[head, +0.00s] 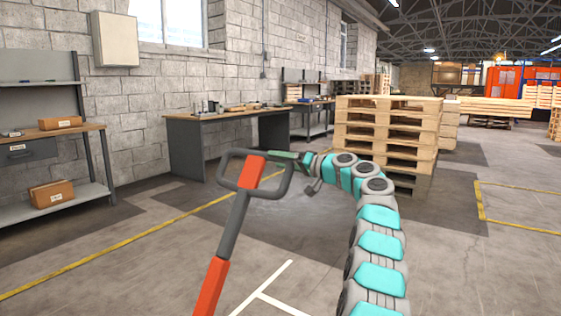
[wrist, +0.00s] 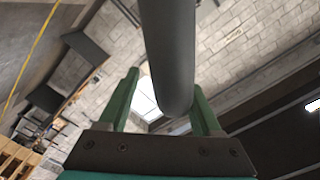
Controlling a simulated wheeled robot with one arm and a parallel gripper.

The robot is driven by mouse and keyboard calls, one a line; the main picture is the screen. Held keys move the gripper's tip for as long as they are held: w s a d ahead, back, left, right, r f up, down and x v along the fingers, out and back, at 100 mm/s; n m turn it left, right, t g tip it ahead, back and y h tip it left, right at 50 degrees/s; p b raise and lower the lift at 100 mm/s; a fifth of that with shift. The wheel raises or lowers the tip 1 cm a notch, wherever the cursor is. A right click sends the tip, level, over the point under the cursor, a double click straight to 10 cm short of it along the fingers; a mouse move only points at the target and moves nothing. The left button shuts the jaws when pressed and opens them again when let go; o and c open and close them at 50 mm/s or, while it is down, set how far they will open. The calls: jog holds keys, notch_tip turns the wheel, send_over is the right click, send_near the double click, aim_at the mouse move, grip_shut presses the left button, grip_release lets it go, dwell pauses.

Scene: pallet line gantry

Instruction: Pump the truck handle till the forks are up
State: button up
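The truck handle (head: 241,205) is a red and dark grey shaft with a grey loop grip at the top, leaning right in the head view. My gripper (head: 287,156), with green fingers, is at the loop's upper right corner. In the wrist view a thick grey bar of the handle (wrist: 168,50) runs down across the space between the two fingers (wrist: 164,85). The fingers stand wide apart, with a gap between the left finger and the bar. The bar overlaps the right finger, so contact there cannot be told. The forks and truck body are out of view.
A stack of wooden pallets (head: 385,118) stands beyond my arm. A workbench (head: 228,117) is along the brick wall, and a shelf bench (head: 52,141) with cardboard boxes is at left. Yellow and white lines mark the floor, which is open around the handle.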

jog(key=b+v, duration=0.2)
jog(key=v, duration=0.5)
jog(key=shift+s+d, duration=0.25)
jog(key=shift+d, duration=0.1)
jog(key=shift+f, duration=0.1)
jog(key=b+v, duration=0.3)
jog(key=v, duration=0.6)
dwell(1.0)
